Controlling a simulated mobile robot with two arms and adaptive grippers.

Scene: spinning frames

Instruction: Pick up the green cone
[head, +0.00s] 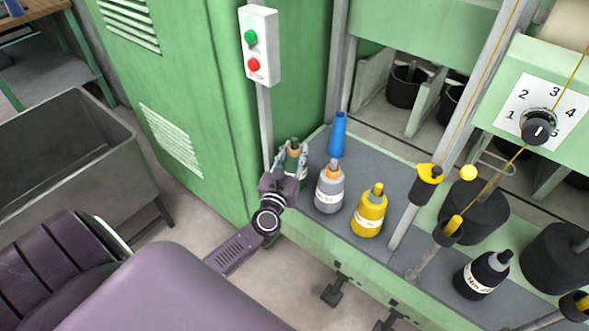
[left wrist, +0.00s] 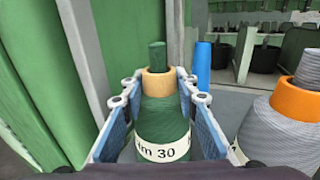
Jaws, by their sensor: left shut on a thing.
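The green cone (left wrist: 157,122) is a green bobbin with an orange collar, a green tip and a white label reading "30". It stands upright between the two fingers of my left gripper (left wrist: 152,108) in the left wrist view, and the fingers are shut on it. In the head view the green cone (head: 293,155) shows at the left end of the grey shelf, partly hidden by my left gripper (head: 290,165). My right gripper is not in view.
A grey cone (head: 329,190) with an orange collar stands close to the right. A blue tube (head: 338,135) is behind it, and a yellow cone (head: 369,212) is farther right. A control box (head: 260,46) on a post and a green cabinet (head: 190,90) stand close on the left.

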